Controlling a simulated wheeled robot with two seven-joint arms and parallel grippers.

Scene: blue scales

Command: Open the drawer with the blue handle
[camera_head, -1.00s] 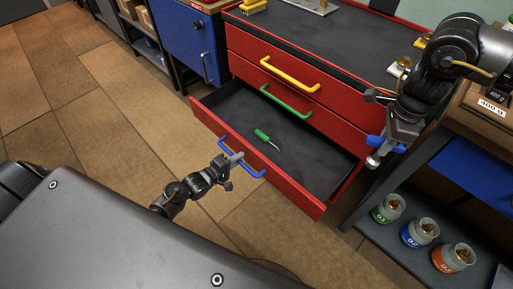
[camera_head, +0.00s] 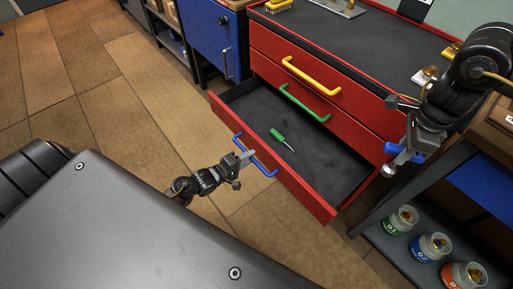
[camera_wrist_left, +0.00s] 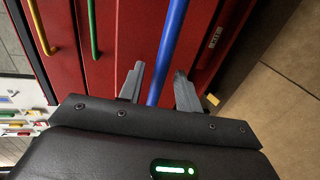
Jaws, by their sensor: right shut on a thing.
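The red bottom drawer (camera_head: 287,183) with the blue handle (camera_head: 268,172) stands pulled well out of the red cabinet in the head view. A green-handled screwdriver (camera_head: 278,135) lies inside it. My left gripper (camera_head: 248,157) is at the blue handle. In the left wrist view its two fingers (camera_wrist_left: 158,88) are apart, one on each side of the blue handle (camera_wrist_left: 170,45), with small gaps visible. My right gripper (camera_head: 402,150) is shut on a blue and silver object (camera_head: 410,157), partly hidden by the fingers, near the cabinet's right front corner.
Above are shut drawers with a green handle (camera_head: 304,104) and a yellow handle (camera_head: 311,76). A dark shelf with several labelled jars (camera_head: 432,247) stands at the right. A blue cabinet (camera_head: 206,40) is at the back left. The tiled floor (camera_head: 110,80) at the left is clear.

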